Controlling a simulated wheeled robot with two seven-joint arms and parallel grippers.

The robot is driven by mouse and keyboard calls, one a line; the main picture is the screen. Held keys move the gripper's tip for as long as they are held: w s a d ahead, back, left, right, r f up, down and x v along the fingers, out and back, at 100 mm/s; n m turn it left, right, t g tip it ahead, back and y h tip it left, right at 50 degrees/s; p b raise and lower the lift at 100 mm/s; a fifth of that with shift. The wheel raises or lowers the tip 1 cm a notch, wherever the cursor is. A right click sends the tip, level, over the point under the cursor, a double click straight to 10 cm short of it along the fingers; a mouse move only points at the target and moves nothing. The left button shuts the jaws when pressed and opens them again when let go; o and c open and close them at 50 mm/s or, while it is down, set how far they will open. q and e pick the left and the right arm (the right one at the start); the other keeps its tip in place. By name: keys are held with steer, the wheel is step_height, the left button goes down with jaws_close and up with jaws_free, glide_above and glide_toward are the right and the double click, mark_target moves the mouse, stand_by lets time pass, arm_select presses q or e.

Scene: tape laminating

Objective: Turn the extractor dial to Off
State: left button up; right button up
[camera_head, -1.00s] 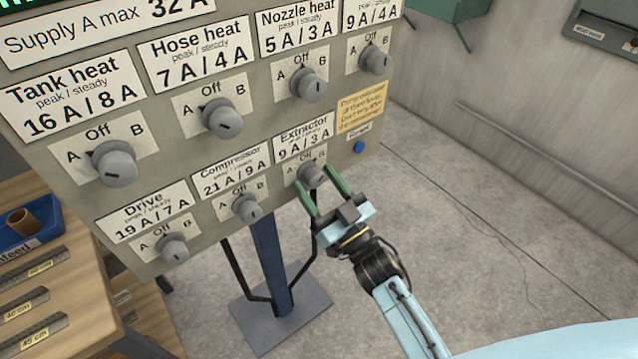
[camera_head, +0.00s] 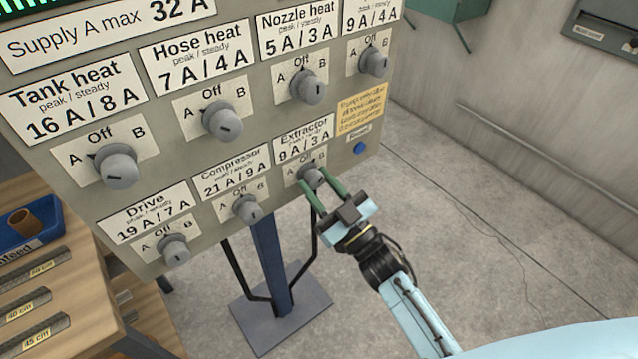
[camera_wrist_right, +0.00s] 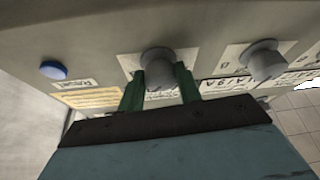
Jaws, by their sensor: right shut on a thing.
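The extractor dial (camera_head: 311,176) is a grey knob at the lower right of the control panel (camera_head: 230,160), under the label "Extractor 9 A / 3 A". Its plate carries A, Off and B; the gripper's closeness leaves its pointer too small to read. My right gripper (camera_head: 322,190) has its green fingers shut on the extractor dial, one on each side. In the right wrist view the fingers (camera_wrist_right: 158,85) reach up to the dial (camera_wrist_right: 160,60). My left gripper is not in view.
The compressor dial (camera_head: 246,208) sits just left of the extractor dial, with the drive dial (camera_head: 173,248) farther left. The nozzle heat dial (camera_head: 309,87) is above. A blue button (camera_head: 360,148) is to the right. The floor right of the panel is clear.

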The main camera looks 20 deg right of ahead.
steer(key=n+g+y, duration=0.1)
steer(key=n, duration=0.2)
steer(key=n+g+y+p, duration=0.1)
steer(key=n, duration=0.2)
steer(key=shift+d+r, duration=0.1)
steer(key=shift+d, duration=0.1)
steer(key=shift+n+g+y+p, duration=0.6)
steer(key=shift+n+p, duration=0.05)
steer(key=shift+n, duration=1.15)
steer(key=o, duration=1)
steer(key=b+v, duration=0.1)
steer(key=v, duration=1.2)
steer(key=shift+d, duration=0.2)
steer(key=shift+s, duration=0.1)
